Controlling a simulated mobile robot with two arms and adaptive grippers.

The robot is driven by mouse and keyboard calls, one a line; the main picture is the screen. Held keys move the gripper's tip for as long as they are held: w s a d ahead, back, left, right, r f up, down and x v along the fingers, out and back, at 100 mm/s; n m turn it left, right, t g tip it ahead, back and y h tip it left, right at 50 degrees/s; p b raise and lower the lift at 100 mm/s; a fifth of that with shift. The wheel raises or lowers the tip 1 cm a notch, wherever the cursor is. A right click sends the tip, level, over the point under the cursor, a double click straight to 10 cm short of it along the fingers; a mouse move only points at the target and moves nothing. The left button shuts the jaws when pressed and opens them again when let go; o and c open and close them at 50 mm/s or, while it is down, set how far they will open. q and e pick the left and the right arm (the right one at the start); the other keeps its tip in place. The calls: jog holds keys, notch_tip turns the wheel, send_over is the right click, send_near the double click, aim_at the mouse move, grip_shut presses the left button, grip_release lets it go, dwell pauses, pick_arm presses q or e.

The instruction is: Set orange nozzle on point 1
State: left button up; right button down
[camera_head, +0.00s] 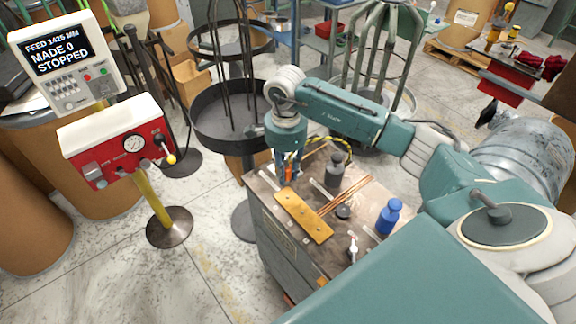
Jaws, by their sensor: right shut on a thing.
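My right gripper (286,178) points down over the far left part of the workbench top, just beyond the upper left end of a brass-coloured plate. It is shut on the orange nozzle (290,167), of which only a small orange strip shows between the fingers. Whether the nozzle touches anything below cannot be told. The brass-coloured plate (305,218) lies flat with small marks along it. Which mark is point 1 cannot be read. My left gripper is out of view.
The workbench top (285,242) also holds a dark grey bottle (334,172), a blue bottle (389,216), thin copper rods (345,196) and a small dark round piece (344,212). A red gauge box (115,145) and a display reading STOPPED (65,60) stand left. Round black racks (225,122) stand behind.

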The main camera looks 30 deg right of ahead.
jog(key=shift+d+f+m, duration=0.15)
jog(key=shift+f+m, duration=0.15)
jog(key=shift+f, duration=0.25)
jog(key=shift+w+f+b, duration=0.1)
jog(key=shift+f+b, duration=0.2)
jog(key=shift+b, duration=0.1)
jog(key=shift+f, duration=0.35)
notch_tip(320, 180, down, 3)
jog(key=shift+f+b, duration=0.2)
jog(key=shift+b, duration=1.05)
jog(key=shift+f+b, duration=0.35)
jog(key=shift+b, duration=0.05)
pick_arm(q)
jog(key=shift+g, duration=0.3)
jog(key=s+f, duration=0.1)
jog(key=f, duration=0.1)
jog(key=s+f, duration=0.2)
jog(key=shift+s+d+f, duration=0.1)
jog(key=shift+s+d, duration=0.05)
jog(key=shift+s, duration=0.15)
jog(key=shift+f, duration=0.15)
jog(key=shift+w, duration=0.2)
